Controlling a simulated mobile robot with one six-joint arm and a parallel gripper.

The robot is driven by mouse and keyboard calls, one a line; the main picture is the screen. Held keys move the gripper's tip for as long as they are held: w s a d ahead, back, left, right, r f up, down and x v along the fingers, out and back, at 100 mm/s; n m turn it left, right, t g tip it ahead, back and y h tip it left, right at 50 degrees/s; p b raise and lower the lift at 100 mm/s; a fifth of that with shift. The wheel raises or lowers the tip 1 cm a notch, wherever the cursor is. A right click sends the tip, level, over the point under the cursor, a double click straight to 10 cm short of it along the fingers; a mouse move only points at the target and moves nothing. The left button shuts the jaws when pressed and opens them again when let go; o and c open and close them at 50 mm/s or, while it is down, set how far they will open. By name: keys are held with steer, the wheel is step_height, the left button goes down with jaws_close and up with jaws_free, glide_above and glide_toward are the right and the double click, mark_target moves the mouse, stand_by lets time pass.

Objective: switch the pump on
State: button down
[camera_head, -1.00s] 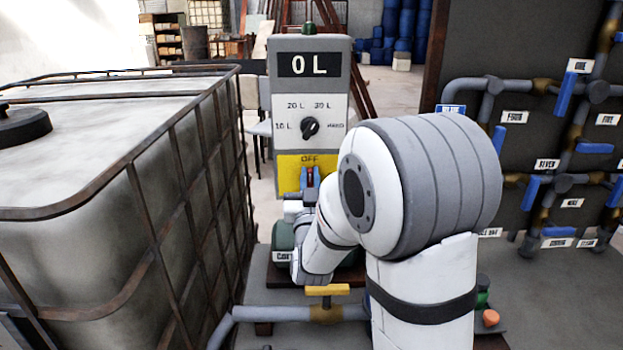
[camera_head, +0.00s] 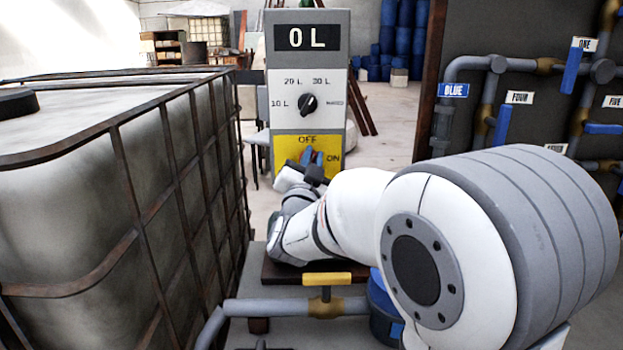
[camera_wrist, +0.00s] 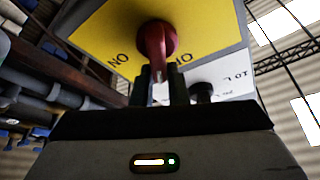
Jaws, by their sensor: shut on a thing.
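The pump control box (camera_head: 307,95) is a grey post with a display reading 0 L, a white dial panel and a yellow switch panel (camera_head: 284,155) marked OFF and ON. The red switch (camera_wrist: 152,40) sticks out of the yellow panel in the wrist view; my gripper hides it in the head view. My gripper (camera_head: 313,158) is at the yellow panel, below OFF and left of ON. In the wrist view my gripper (camera_wrist: 160,78) is shut on the red switch's handle, one dark finger on each side. The exact angle of the switch is unclear.
The black dial knob (camera_head: 308,103) sits above the yellow panel. A large caged tank (camera_head: 110,180) stands close on the left. A pipe with a yellow valve handle (camera_head: 327,279) runs below my arm. Blue-handled valves (camera_head: 502,124) line the dark board on the right.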

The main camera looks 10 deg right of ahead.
steer(key=shift+d+f+m+g+h+b, duration=0.25)
steer(key=shift+m+g+b, duration=0.6)
steer(key=shift+m, duration=1.45)
steer(key=shift+f+m+g+h+b, duration=0.25)
steer(key=shift+m+g+b, duration=0.6)
steer(key=shift+m, duration=1.45)
steer(key=shift+d+f+m+g+h+b, duration=0.15)
steer(key=shift+f+m+g+b, duration=0.5)
steer(key=shift+m, duration=1.65)
steer(key=shift+r+g, duration=0.25)
steer(key=c, duration=1.4)
jaws_free()
steer(key=shift+c, duration=0.2)
steer(key=p+v, duration=0.1)
steer(key=v, duration=0.6)
steer(key=shift+s+a, duration=0.2)
steer(key=shift+s, duration=0.15)
